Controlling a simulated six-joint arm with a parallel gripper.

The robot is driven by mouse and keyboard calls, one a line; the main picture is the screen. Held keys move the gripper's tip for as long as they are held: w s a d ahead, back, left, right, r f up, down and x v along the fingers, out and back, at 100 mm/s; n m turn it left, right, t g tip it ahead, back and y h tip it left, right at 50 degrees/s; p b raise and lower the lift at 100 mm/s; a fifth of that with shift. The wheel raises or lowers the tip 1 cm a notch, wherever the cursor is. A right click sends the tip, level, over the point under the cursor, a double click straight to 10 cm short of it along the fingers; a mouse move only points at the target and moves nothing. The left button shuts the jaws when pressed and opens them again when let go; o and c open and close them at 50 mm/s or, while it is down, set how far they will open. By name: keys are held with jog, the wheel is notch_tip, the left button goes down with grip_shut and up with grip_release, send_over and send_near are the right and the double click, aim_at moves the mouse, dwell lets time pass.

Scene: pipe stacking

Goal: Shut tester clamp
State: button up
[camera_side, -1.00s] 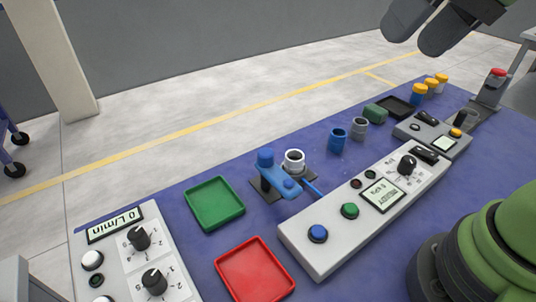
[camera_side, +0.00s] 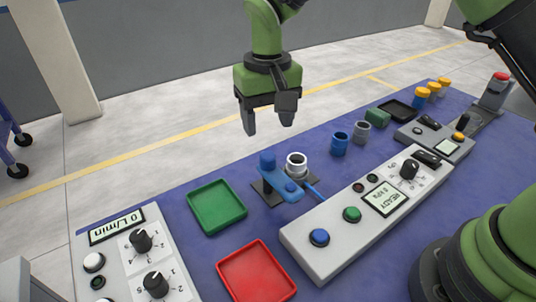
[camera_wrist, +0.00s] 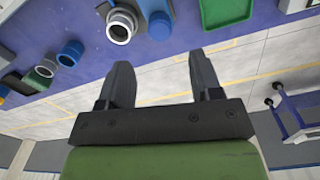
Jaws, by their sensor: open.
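The tester clamp (camera_side: 282,184) is a blue lever with a round blue knob (camera_side: 267,160) on a dark base plate. The knob also shows in the wrist view (camera_wrist: 160,26). A whitish pipe piece (camera_side: 296,160) stands upright at the clamp, its open end up; it shows in the wrist view (camera_wrist: 121,25) beside the knob. Whether the lever presses on the pipe, I cannot tell. My gripper (camera_side: 268,128) is open and empty, fingers pointing down, above and apart from the clamp. Both fingers show in the wrist view (camera_wrist: 160,62).
The grey tester panel (camera_side: 365,208) reads READY and has blue and green buttons. A green tray (camera_side: 217,205) and a red tray (camera_side: 256,272) lie left and in front. A blue pipe (camera_side: 339,144) and a grey pipe (camera_side: 362,132) stand behind right. A flow panel (camera_side: 130,250) sits front left.

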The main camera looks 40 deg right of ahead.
aim_at(268, 155)
notch_tip(268, 155, down, 8)
jog(key=shift+f, duration=0.25)
grip_shut()
